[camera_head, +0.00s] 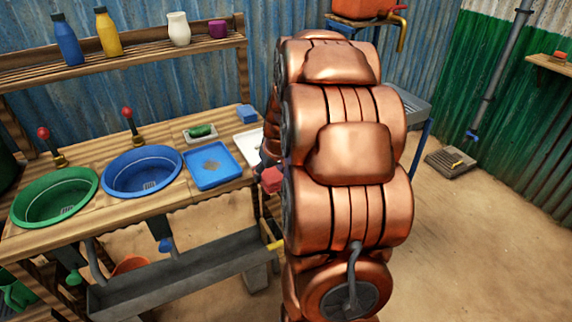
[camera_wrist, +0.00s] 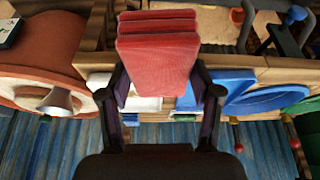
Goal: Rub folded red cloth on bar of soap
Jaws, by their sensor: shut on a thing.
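The folded red cloth (camera_wrist: 158,60) is held between the two fingers of my gripper (camera_wrist: 161,93) in the wrist view. Its layered fold edges show at the top. In the head view a red part of the cloth (camera_head: 271,180) shows beside my arm, in front of the counter's right end; my arm hides most of the gripper there. A green bar (camera_head: 202,131), which looks like the bar of soap, lies in a white dish at the back of the counter. The cloth is apart from it, to its right and nearer the camera.
The wooden counter (camera_head: 105,212) holds a green basin (camera_head: 53,197), a blue basin (camera_head: 142,171), a blue tray (camera_head: 209,166) and a blue block (camera_head: 247,114). Two red-knobbed taps stand behind the basins. A grey trough (camera_head: 185,281) runs below.

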